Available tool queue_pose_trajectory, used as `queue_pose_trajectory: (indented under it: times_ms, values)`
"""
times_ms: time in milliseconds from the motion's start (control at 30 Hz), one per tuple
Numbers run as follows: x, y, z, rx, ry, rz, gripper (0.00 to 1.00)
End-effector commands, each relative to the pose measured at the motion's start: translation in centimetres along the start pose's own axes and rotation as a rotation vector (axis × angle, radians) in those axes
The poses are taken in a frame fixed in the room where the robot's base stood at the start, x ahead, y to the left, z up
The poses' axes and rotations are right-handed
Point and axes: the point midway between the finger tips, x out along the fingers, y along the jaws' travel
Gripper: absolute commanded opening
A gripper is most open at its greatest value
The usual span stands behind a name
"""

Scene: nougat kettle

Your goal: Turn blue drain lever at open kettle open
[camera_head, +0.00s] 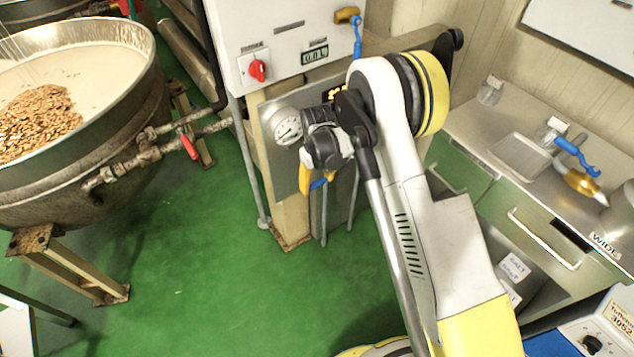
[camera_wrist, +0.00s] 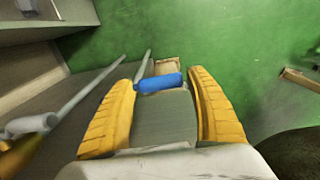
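The open kettle (camera_head: 140,100) stands at the left, with pale liquid and a brown heap inside. A red lever (camera_head: 188,146) sits on its rusty pipe (camera_head: 145,157). My gripper (camera_head: 315,184) is in mid-picture in front of a steel panel, well right of the kettle; it also shows in the wrist view (camera_wrist: 160,80). Its yellow fingers are spread apart. A blue bar-shaped handle (camera_wrist: 160,82) lies across the space between the fingertips, and a bit of blue (camera_head: 319,183) shows there in the head view. I cannot tell whether the fingers touch it, or what it is mounted on.
A dial gauge (camera_head: 287,127) is just left of my wrist. A control box with a red knob (camera_head: 257,70) is above. Other blue levers are on a brass valve (camera_head: 347,15) at the top and another (camera_head: 583,182) at the right counter. Green floor is clear between kettle and panel.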

Motion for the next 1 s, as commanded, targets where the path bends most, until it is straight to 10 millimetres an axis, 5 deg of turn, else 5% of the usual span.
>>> queue_pose_trajectory:
  times_ms: [33,167,567,1000]
  values:
    - [0.0,0.0,0.0,0.0,0.0,0.0,0.47]
    - [0.0,0.0,0.0,0.0,0.0,0.0,0.07]
    - [0.6,-0.2,0.0,-0.001,0.0,0.068,0.06]
    - [3.5,0.1,0.0,-0.004,0.0,0.421,0.06]
